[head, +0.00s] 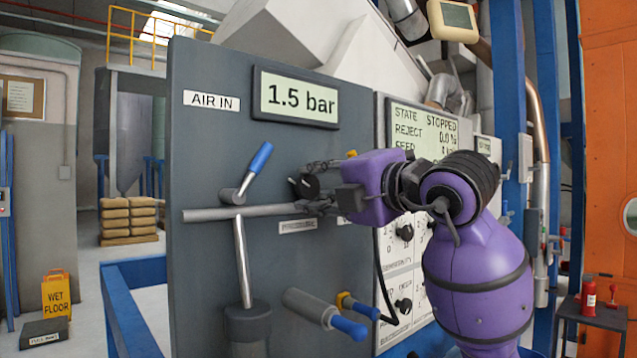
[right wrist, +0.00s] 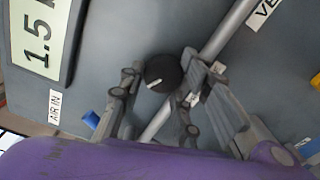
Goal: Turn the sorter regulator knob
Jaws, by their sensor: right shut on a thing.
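The sorter regulator knob (head: 302,187) is a round black knob on the grey panel, beside the steel pipe and below the display reading 1.5 bar. My right gripper (head: 312,184) comes in from the right and is shut on it, partly hiding it. In the right wrist view, the knob (right wrist: 163,72) sits between the two fingers of the right gripper (right wrist: 160,84), and its white pointer line shows. My left gripper is not in view.
A blue-handled valve (head: 256,170) stands left of the knob on the pipe (head: 205,215). The pressure display (head: 297,97) is above. A second blue-tipped fitting (head: 325,312) sticks out below. A control panel (head: 403,270) with more knobs is behind my right arm.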

